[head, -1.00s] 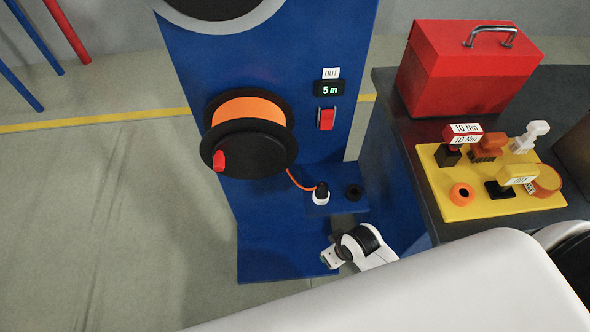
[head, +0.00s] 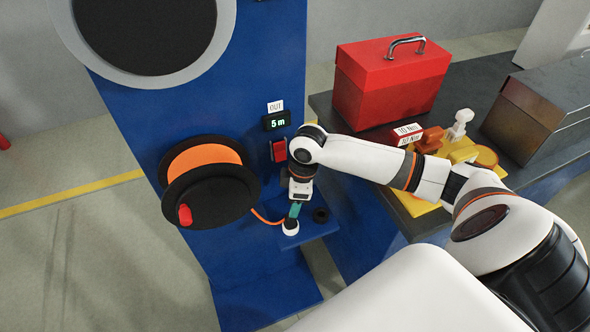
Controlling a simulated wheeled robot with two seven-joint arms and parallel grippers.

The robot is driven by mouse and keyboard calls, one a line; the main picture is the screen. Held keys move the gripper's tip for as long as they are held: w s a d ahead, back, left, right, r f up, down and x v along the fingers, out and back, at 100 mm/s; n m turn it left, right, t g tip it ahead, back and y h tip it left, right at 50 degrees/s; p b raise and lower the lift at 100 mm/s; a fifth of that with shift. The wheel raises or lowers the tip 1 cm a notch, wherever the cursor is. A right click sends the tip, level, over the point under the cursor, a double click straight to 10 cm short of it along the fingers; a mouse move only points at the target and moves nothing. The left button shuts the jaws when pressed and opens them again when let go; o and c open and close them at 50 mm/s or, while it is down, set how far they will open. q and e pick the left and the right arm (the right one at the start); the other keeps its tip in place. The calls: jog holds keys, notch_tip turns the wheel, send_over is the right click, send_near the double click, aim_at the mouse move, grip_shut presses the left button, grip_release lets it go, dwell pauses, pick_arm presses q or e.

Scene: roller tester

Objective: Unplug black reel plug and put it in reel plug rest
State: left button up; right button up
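The black reel plug (head: 290,222) stands in the white socket (head: 290,230) on a small blue shelf, with the orange cord running to it from the reel. My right gripper (head: 293,213) points down at the plug, its teal fingers at the plug's top. The fingers hide part of the plug, and I cannot tell whether they are closed on it. The reel plug rest, which looks like a black ring (head: 321,215), is empty on the same shelf, right of the socket. My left gripper is not in view.
The orange cable reel (head: 210,190) with a red knob is left of the plug. A red switch (head: 278,151) and a 5 m display (head: 276,121) are above. A red toolbox (head: 390,82) and a yellow board (head: 424,207) are on the table at right, partly behind my arm.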

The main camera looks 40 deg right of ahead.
aim_at(291, 221)
jog(key=f, duration=0.6)
jog(key=a+f, duration=0.1)
jog(key=f, duration=0.2)
jog(key=shift+w+f+b, duration=0.1)
jog(key=shift+w+b, duration=0.25)
jog(key=shift+w, duration=0.05)
grip_shut()
jog(key=shift+r+p, duration=0.7)
jog(key=shift+p, duration=0.25)
